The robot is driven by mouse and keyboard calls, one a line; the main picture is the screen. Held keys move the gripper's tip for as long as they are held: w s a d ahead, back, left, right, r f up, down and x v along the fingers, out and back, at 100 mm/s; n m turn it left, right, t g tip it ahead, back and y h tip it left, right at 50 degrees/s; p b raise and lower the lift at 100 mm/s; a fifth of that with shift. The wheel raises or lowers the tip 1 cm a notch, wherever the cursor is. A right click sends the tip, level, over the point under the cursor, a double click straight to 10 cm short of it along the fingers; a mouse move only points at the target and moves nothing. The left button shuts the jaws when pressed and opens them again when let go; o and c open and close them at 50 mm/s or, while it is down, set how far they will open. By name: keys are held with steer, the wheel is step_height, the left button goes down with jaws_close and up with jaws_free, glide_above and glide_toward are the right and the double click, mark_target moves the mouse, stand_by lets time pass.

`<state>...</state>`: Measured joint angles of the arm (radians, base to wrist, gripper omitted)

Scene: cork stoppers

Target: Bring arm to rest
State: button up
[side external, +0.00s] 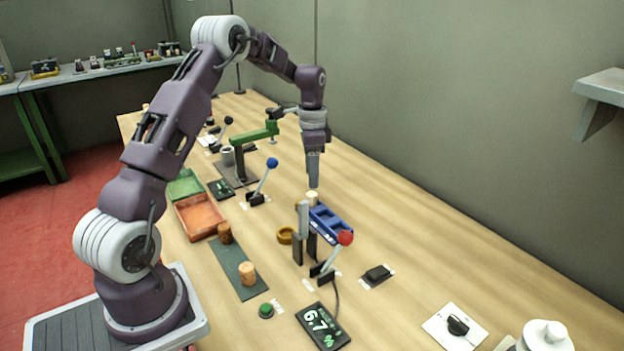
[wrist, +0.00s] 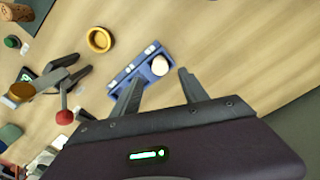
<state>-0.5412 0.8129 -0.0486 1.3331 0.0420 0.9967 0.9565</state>
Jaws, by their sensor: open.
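My gripper (side external: 314,175) hangs from my arm, pointing down above the far side of the table, over the blue rack (side external: 335,226). In the wrist view its two fingers are apart with nothing between them (wrist: 160,78). The blue rack lies beneath it and shows in the wrist view (wrist: 122,78). A pale round-topped stopper (side external: 312,198) stands at one end of the rack; it also shows in the wrist view (wrist: 160,65). Two cork stoppers stand on or beside a dark mat (side external: 232,258): a near one (side external: 248,274) and a far one (side external: 224,233).
A red-knobbed lever (side external: 345,238) stands beside an upright grey fixture (side external: 303,220). A yellow ring (side external: 285,235), an orange tray (side external: 200,217), a blue-knobbed lever (side external: 272,163) and a green-armed press (side external: 258,132) stand nearby. The table's right side has clear wood.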

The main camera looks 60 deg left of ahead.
steer(key=s+d+r+n+t, duration=0.1)
steer(key=s+d+r, duration=0.4)
steer(key=d+r, duration=0.35)
steer(key=s+d+r+n+t, duration=0.1)
steer(key=s+d+r+t, duration=0.1)
steer(key=s+d+r, duration=0.45)
steer(key=s+d+r+n+t, duration=0.1)
steer(key=s+d, duration=0.3)
steer(key=s, duration=0.5)
steer(key=s+d+r+n+t, duration=0.1)
steer(key=s+d+n, duration=0.1)
steer(key=s+d, duration=0.3)
steer(key=s, duration=0.4)
steer(key=shift+d+r+t, duration=0.15)
steer(key=shift+t, duration=0.15)
